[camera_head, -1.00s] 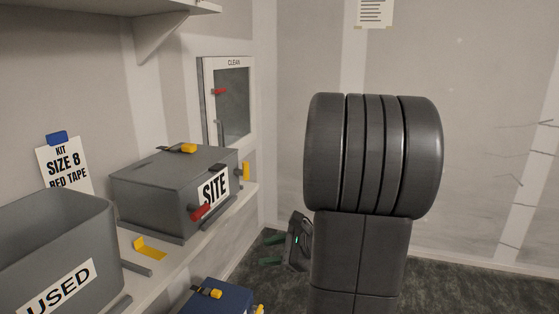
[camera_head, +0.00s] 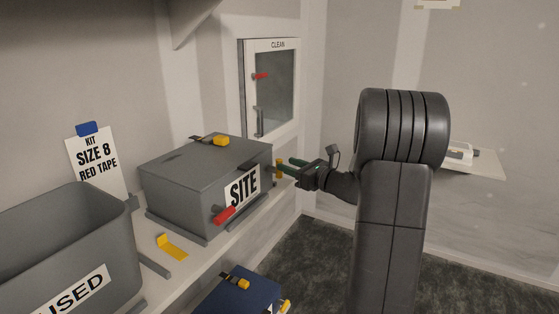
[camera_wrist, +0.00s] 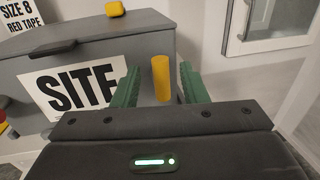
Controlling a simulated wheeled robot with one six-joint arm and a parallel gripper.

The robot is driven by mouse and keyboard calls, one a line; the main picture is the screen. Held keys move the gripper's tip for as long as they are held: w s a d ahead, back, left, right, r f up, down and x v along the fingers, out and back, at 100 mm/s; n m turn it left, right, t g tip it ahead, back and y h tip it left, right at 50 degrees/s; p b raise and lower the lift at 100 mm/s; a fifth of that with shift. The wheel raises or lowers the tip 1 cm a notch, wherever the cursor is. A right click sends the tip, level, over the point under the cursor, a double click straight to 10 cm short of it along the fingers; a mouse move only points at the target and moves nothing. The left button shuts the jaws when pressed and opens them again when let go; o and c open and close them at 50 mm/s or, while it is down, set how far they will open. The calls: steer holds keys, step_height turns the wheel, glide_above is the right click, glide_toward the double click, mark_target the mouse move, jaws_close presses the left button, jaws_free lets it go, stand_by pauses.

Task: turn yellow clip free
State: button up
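The grey SITE box (camera_head: 196,172) stands on the bench. An upright yellow clip (camera_wrist: 161,78) shows at the right end of its front in the wrist view. In the head view it is mostly hidden by my gripper (camera_head: 287,167). My gripper also shows in the wrist view (camera_wrist: 158,67), open, with one green finger on each side of the yellow clip. Gaps show between fingers and clip; I see no contact. A second yellow clip (camera_head: 221,140) sits on the lid's back edge. A red handle (camera_head: 224,214) is on the box's left front.
A grey USED bin (camera_head: 60,250) stands at left. A loose yellow piece (camera_head: 172,247) lies on the bench. A blue box (camera_head: 235,299) with yellow clips is below the bench. Floor right of the bench is clear.

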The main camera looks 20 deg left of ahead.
mark_target(279, 160)
steer(key=x, duration=0.5)
steer(key=shift+d, duration=0.1)
jaws_close()
